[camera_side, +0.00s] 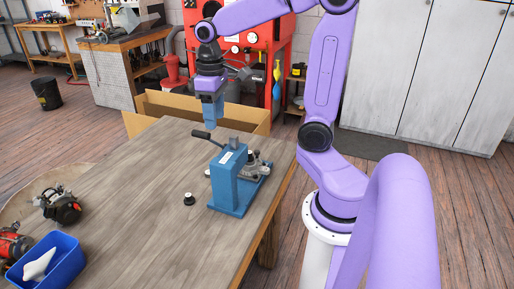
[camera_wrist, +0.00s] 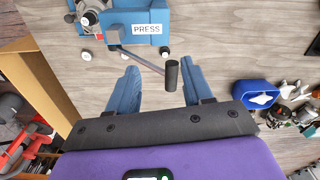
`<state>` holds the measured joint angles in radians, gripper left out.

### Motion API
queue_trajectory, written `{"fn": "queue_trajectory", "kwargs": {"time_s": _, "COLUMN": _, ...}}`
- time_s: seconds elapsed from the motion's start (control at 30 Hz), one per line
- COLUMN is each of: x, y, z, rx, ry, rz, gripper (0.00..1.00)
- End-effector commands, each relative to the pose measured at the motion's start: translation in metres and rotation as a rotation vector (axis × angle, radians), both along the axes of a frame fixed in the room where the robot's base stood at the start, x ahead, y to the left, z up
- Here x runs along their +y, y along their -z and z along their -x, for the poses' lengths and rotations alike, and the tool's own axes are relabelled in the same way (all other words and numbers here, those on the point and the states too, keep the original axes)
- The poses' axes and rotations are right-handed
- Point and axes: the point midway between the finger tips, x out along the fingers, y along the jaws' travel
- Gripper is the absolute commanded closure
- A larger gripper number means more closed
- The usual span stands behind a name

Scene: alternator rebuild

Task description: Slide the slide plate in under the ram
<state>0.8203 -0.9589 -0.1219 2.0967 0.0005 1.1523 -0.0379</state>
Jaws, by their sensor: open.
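The blue press (camera_side: 232,182) stands upright on the wooden table. Its lever with a black handle (camera_side: 201,135) sticks out to the upper left. In the wrist view the press (camera_wrist: 148,30) is at the top, labelled PRESS. A grey metal piece, apparently the slide plate (camera_side: 257,168), sits at the right side of the press base; its details are small and partly hidden by the press. The ram is not clearly visible. My gripper (camera_side: 211,118) is open and empty, fingers down, above the lever handle. In the wrist view, the handle (camera_wrist: 172,76) appears between my gripper's fingertips (camera_wrist: 160,68).
A small black knob-like part (camera_side: 189,199) stands left of the press. A blue bin (camera_side: 46,268) with a white piece and motor-like parts (camera_side: 58,205) lie at the table's left. A cardboard box (camera_side: 190,108) stands behind the table. The middle of the table (camera_side: 130,190) is clear.

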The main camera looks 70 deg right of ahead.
Motion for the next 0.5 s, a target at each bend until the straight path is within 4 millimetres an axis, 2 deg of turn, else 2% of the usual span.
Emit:
{"fn": "queue_trajectory", "kwargs": {"time_s": 0.1, "x": -0.039, "y": 0.001, "z": -0.016, "rx": 0.004, "ry": 0.147, "rz": 0.001, "gripper": 0.5}}
{"fn": "queue_trajectory", "kwargs": {"time_s": 0.23, "x": -0.083, "y": 0.002, "z": -0.025, "rx": 0.007, "ry": 0.301, "rz": 0.0, "gripper": 0.5}}
{"fn": "queue_trajectory", "kwargs": {"time_s": 0.4, "x": -0.144, "y": 0.005, "z": -0.026, "rx": 0.01, "ry": 0.498, "rz": 0.0, "gripper": 0.5}}
{"fn": "queue_trajectory", "kwargs": {"time_s": 0.5, "x": -0.175, "y": 0.006, "z": -0.021, "rx": 0.011, "ry": 0.592, "rz": -0.002, "gripper": 0.5}}
